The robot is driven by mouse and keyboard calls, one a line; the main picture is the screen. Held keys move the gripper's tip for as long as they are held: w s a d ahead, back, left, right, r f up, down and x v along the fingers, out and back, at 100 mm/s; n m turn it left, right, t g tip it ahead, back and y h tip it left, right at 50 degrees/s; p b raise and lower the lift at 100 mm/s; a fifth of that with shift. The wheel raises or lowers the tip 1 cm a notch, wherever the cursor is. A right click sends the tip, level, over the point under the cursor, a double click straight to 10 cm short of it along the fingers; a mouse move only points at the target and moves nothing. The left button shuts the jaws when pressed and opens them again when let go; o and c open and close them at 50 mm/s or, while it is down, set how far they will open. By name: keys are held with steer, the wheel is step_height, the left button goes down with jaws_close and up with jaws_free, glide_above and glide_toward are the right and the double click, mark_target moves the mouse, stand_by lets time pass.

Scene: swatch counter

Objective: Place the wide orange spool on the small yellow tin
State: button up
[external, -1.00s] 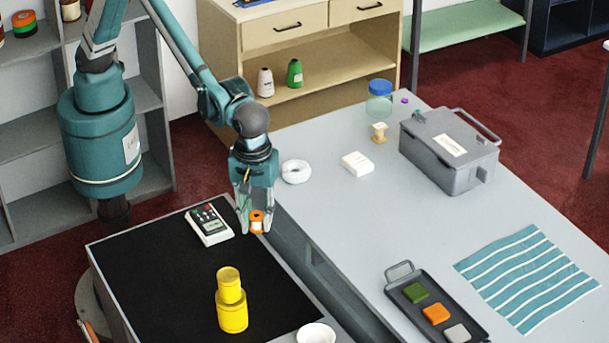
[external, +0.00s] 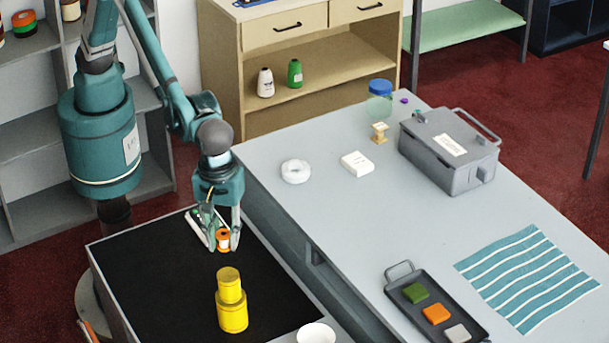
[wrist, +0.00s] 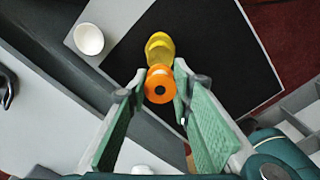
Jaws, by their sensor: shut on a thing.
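My gripper (external: 222,242) is shut on the orange spool (external: 223,233), which has orange ends and a pale middle. It holds the spool above the black mat, behind the yellow tins. The small yellow tin (external: 229,287) stands upright on a wider yellow tin (external: 232,318). In the wrist view, the spool's round end with its dark hole (wrist: 160,75) sits between the fingertips. The small yellow tin (wrist: 158,47) shows just beyond the spool there, partly hidden by it.
The black mat (external: 160,280) is mostly bare around the tins. A white bowl (external: 316,333) stands at the front right. The grey counter (external: 330,215) holds a white ring, a box, a toolbox and a tray.

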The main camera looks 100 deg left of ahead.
glide_above(228, 274)
steer(key=shift+f, duration=3.05)
steer(key=shift+d, duration=0.1)
steer(key=shift+f+p, duration=0.35)
steer(key=shift+f, duration=1.5)
steer(key=shift+f, duration=0.15)
steer(key=shift+o, duration=1.4)
steer(key=o, duration=0.5)
steer(key=shift+c, duration=0.2)
